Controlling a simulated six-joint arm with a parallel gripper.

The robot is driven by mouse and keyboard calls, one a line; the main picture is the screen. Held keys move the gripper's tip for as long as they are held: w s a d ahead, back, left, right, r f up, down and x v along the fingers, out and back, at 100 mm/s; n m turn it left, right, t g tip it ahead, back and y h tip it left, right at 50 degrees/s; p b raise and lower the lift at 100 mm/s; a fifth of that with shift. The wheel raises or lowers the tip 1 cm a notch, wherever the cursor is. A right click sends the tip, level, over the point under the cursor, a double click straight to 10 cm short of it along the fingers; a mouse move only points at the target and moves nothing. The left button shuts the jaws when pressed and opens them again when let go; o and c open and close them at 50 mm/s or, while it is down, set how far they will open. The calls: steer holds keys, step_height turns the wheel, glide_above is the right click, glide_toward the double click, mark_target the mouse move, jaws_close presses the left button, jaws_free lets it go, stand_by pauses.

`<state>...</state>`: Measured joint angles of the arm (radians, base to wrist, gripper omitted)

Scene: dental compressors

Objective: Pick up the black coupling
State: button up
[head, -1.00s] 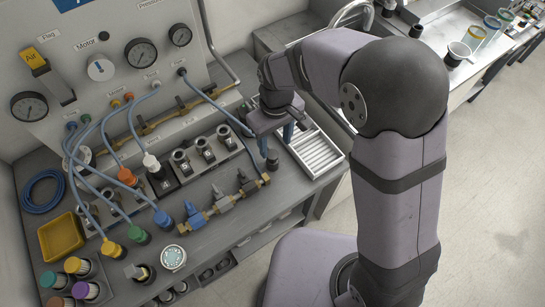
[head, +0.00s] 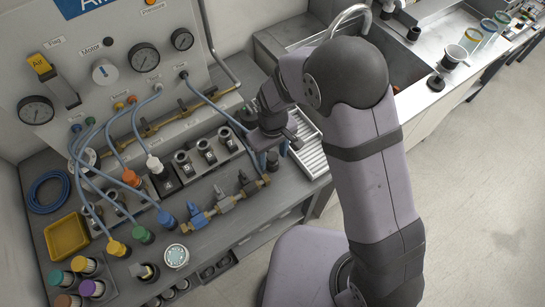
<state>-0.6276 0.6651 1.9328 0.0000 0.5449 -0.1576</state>
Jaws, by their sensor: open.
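The black coupling (head: 272,161) is a small dark upright piece on the grey bench, just right of the brass fitting's end. In the head view it is seen right at the lower edge of my gripper (head: 280,147), which covers part of it. My gripper points down over this spot and is open. Its fingertips are mostly hidden, and I cannot tell whether they touch the coupling or stand around it. A blue-grey hose (head: 215,104) runs from the panel and passes out of sight at my gripper.
A white ribbed tray (head: 310,155) lies just right of my gripper. Yellow (head: 117,249) and green (head: 143,235) couplings stand further left.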

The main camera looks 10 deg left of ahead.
steer(key=shift+f, duration=0.2)
steer(key=c, duration=1.2)
steer(key=shift+o, duration=0.2)
steer(key=shift+r, duration=0.1)
